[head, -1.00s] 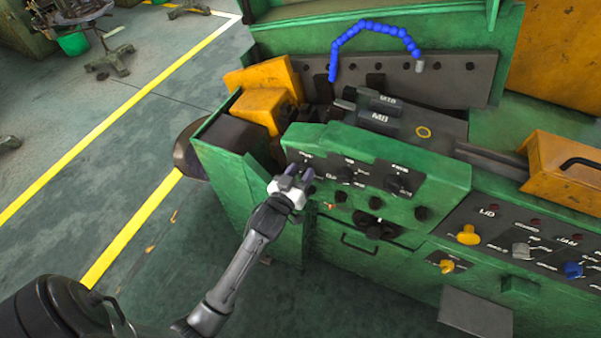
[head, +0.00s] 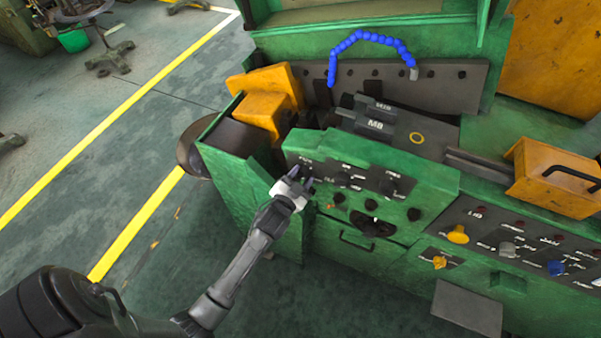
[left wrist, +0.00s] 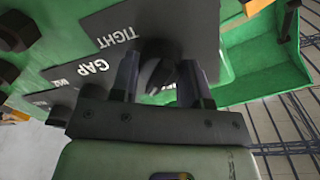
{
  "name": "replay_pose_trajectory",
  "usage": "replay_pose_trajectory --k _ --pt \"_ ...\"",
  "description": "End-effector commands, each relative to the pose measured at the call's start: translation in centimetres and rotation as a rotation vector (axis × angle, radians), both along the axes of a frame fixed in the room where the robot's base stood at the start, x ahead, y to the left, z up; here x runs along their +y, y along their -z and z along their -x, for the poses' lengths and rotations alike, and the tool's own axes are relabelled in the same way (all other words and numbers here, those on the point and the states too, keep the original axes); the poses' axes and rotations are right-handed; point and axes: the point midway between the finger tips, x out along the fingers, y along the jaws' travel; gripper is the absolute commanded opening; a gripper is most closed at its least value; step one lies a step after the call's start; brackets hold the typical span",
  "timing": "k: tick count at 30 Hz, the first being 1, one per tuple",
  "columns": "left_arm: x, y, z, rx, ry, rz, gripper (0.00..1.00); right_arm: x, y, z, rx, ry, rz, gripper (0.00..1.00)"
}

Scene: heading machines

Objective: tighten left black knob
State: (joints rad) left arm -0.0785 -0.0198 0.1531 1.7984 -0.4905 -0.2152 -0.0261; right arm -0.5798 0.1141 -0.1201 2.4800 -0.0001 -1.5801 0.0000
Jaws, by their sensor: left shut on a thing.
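My left gripper (head: 301,178) is at the left end of the green machine's front control panel (head: 430,193). In the left wrist view, its two dark fingers (left wrist: 158,82) stand on either side of the left black knob (left wrist: 158,66), shut on it. A dark plate (left wrist: 120,25) with the words TIGHT and GAP lies beside the knob. In the head view the gripper hides most of this knob. My right gripper is not in view.
Several small black knobs and a dark handle (head: 372,226) sit lower on the panel. A sloped console (head: 530,235) with yellow, grey and blue knobs is to the right. A yellow block (head: 263,95) stands behind the panel. Open floor (head: 140,150) lies left.

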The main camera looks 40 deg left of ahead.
Motion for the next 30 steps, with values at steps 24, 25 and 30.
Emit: replay_pose_trajectory --k 24,25,30 --pt "-0.1 0.0 0.0 0.235 0.001 -0.739 0.19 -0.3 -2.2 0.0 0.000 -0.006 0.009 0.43" --pt "-0.2 0.0 0.0 0.244 0.002 -0.766 0.19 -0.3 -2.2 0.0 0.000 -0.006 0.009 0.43" --pt "-0.2 0.1 -0.1 0.291 0.001 -0.912 0.19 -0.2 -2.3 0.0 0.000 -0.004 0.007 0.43"
